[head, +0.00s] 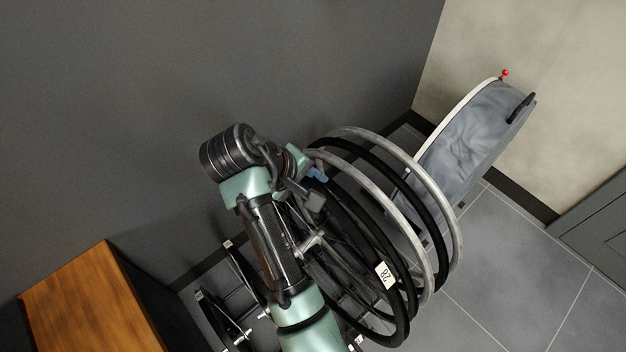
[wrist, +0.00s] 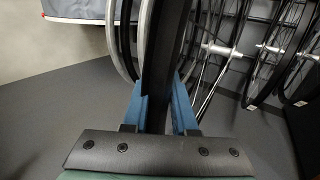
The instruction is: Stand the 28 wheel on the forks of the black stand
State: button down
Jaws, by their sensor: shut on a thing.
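The 28 wheel (head: 386,276) is a black-tyred wheel with a white "28" tag, upright but tilted in the head view, in front of other wheels. My gripper (head: 317,176) is at its upper rim, partly hidden by my wrist. In the wrist view, my gripper's blue fingers (wrist: 160,105) are shut on a black tyre (wrist: 165,60) that runs between them. It appears to be the 28 wheel. Dark framework with small pale tips (head: 228,310) shows low beside my arm; I cannot tell whether it is the black stand.
Grey-rimmed wheels (head: 452,225) stand close behind the 28 wheel. A grey covered wheel-shaped thing (head: 470,140) with a red knob stands by the pale wall. A wooden-topped cabinet (head: 85,300) is at lower left. More wheels with silver hubs (wrist: 272,49) are at right in the wrist view. Tiled floor (head: 510,260) is clear at right.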

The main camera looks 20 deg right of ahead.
notch_tip(320, 180, up, 14)
jog(key=p, duration=1.5)
